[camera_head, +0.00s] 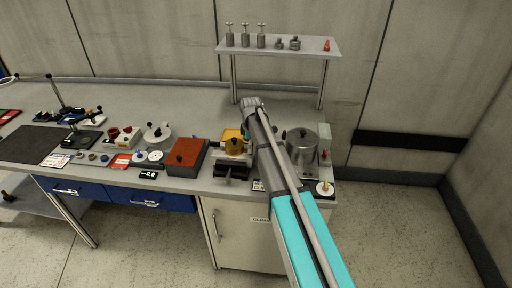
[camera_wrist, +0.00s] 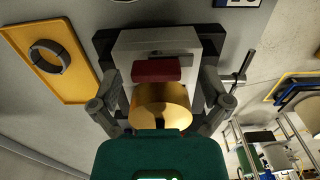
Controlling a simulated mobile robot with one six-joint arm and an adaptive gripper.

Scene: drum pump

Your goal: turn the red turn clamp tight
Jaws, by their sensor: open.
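The dark red bar (camera_wrist: 156,71), which looks like the turn clamp, lies across a pale block (camera_wrist: 150,48) in the wrist view. A brass cylinder (camera_wrist: 162,104) stands beside it, nearer the camera and covering part of the block. My gripper (camera_wrist: 160,82) is open, with one finger on each side of the red bar and brass cylinder. Gaps show between the fingers and the bar; whether either finger touches the block is unclear. In the head view the brass part (camera_head: 235,146) sits just left of my arm. My fingertips and the red bar cannot be made out there.
A yellow tray (camera_wrist: 78,88) with a grey ring (camera_wrist: 48,57) lies beside the fixture. A red-topped box (camera_head: 186,153) stands left of it and a steel pot (camera_head: 301,145) right of my arm. A raised shelf (camera_head: 285,47) with small parts stands behind.

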